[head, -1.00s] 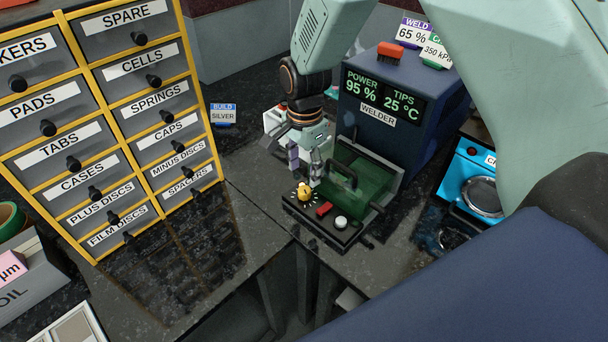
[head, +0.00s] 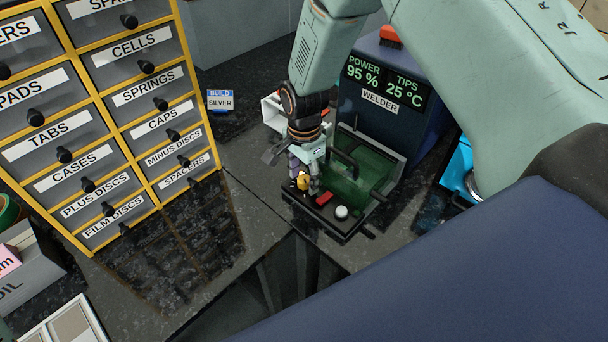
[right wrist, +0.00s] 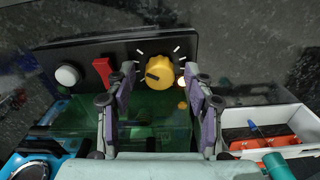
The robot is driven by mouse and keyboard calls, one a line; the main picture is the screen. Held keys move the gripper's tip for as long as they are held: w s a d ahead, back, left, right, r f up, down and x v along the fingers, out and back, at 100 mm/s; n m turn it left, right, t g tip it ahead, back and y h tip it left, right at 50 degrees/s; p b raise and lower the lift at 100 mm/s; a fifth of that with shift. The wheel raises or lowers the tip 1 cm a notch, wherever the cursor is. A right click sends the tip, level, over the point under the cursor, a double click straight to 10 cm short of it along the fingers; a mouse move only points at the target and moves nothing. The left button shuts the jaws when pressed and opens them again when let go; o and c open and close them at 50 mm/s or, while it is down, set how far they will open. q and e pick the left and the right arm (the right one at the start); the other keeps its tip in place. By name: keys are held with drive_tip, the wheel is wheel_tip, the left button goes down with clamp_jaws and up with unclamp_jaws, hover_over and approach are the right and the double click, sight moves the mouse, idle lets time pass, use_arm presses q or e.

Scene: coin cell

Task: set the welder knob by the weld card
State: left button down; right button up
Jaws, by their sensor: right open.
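The yellow welder knob (head: 303,181) is on the black front panel of the welder (head: 412,128). The welder display (head: 385,84) reads POWER 95 % and TIPS 25 °C. My right gripper (head: 306,178) is over the knob. In the right wrist view its open fingers (right wrist: 158,80) stand on either side of the knob (right wrist: 160,70), with gaps showing; I cannot tell whether they touch it. A dark pointer mark on the knob points left in that view, with white ticks around. The weld card is out of view now. My left gripper is not in view.
A red switch (right wrist: 102,70) and a white button (right wrist: 68,75) sit beside the knob. A green cover with a black handle (head: 345,165) is behind the panel. A BUILD SILVER card (head: 220,100) and labelled drawers (head: 130,120) stand left. A dark gap (head: 285,275) opens in front.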

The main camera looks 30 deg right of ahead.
drive_tip(key=shift+s+r, duration=0.1)
drive_tip(key=shift+c, duration=0.4)
drive_tip(key=c, duration=0.4)
clamp_jaws()
drive_tip(key=shift+n, duration=0.3)
